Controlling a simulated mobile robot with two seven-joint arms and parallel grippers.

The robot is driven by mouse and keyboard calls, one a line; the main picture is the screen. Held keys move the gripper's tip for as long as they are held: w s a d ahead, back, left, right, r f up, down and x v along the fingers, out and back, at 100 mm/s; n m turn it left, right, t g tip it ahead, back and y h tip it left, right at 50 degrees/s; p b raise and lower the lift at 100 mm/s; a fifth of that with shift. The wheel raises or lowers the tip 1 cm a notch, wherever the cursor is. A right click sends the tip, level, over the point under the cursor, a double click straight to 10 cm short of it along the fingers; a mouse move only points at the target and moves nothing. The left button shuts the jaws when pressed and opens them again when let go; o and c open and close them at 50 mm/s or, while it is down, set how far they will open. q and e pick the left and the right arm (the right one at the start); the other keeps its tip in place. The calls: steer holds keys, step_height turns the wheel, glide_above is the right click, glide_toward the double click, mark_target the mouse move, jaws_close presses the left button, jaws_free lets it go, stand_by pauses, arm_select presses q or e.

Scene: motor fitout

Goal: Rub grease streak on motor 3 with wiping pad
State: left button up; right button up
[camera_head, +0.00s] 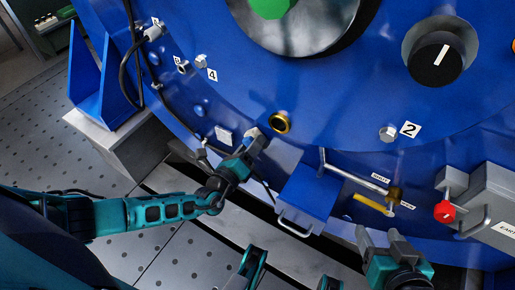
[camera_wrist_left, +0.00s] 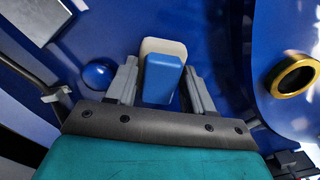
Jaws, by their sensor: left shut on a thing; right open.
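The big blue motor (camera_head: 310,125) fills the top and right of the head view. My left gripper (camera_head: 256,138) is at its lower face, left of a brass-ringed hole (camera_head: 279,123). In the left wrist view, my left gripper (camera_wrist_left: 162,88) is shut on the wiping pad (camera_wrist_left: 163,50), a cream pad with a blue block. The pad faces the blue surface; I cannot tell whether it touches. No grease streak can be made out. My right gripper (camera_head: 378,236) is open and empty below the motor's lower edge, at the lower right.
A blue bracket with a metal handle (camera_head: 296,227) juts out between my grippers. A yellow-handled valve (camera_head: 374,206) and a grey box with a red knob (camera_head: 445,210) lie to the right. Numbered bolts, a black knob (camera_head: 435,60) and a cable (camera_head: 125,75) are on the motor.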

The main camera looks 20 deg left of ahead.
arm_select(q)
steer(key=shift+a, duration=0.8)
steer(key=shift+s+a, duration=0.2)
steer(key=shift+s, duration=1.3)
steer(key=shift+s+a, duration=0.2)
steer(key=shift+s, duration=1.25)
steer(key=shift+s+p, duration=0.1)
steer(key=shift+p, duration=0.2)
steer(key=shift+s+a, duration=0.2)
steer(key=shift+s, duration=1.2)
